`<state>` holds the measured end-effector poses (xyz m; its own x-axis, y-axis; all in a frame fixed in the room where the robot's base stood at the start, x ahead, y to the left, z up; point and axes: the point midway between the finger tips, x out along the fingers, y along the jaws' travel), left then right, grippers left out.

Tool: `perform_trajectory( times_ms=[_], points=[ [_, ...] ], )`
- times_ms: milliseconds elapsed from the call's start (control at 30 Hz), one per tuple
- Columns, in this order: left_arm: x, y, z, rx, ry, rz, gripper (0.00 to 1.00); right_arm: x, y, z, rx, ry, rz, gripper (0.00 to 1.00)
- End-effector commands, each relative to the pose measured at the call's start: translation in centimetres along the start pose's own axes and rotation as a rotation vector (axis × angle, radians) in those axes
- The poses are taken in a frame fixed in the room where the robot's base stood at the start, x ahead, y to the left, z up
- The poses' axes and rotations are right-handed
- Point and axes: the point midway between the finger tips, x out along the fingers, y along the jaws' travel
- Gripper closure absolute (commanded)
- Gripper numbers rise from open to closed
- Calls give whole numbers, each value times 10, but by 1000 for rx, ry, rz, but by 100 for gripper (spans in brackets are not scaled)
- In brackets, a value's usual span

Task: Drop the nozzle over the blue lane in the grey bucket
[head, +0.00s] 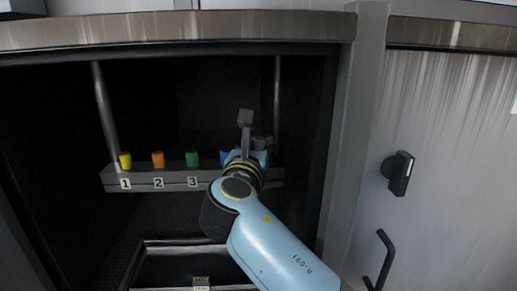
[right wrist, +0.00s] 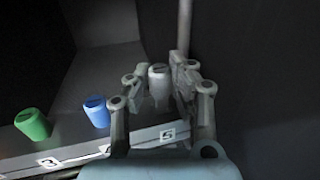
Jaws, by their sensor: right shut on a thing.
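A blue nozzle (head: 224,157) stands on the grey numbered rack (head: 150,181), partly behind my right gripper (head: 264,143). It also shows in the right wrist view (right wrist: 97,112), left of the gripper. My right gripper (right wrist: 160,78) is shut on a pale grey nozzle (right wrist: 159,84), upright between its fingers near the label 5. I cannot tell whether its base is clear of the rack. A dark open container with a grey rim (head: 195,242) shows low in the head view; I cannot tell if it is the grey bucket. My left gripper is out of view.
Yellow (head: 125,160), orange (head: 158,159) and green (head: 192,159) nozzles stand on the rack to the left. A metal post (head: 105,110) rises at the rack's left end. The cabinet's right frame (head: 350,130) is close to my right arm.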

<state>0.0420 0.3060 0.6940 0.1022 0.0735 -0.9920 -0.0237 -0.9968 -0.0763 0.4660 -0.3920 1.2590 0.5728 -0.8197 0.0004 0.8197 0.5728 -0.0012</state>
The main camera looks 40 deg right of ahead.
Motion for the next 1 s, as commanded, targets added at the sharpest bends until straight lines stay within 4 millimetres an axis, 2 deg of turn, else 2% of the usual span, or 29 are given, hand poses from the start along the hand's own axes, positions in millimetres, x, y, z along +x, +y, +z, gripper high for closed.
perform_trajectory(
  times_ms=[600, 1000],
  points=[
    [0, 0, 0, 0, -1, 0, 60, 0, 0, 26, 1, 0, 0, 100],
    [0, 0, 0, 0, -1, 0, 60, 0, 0, 26, 1, 0, 0, 100]
  ],
)
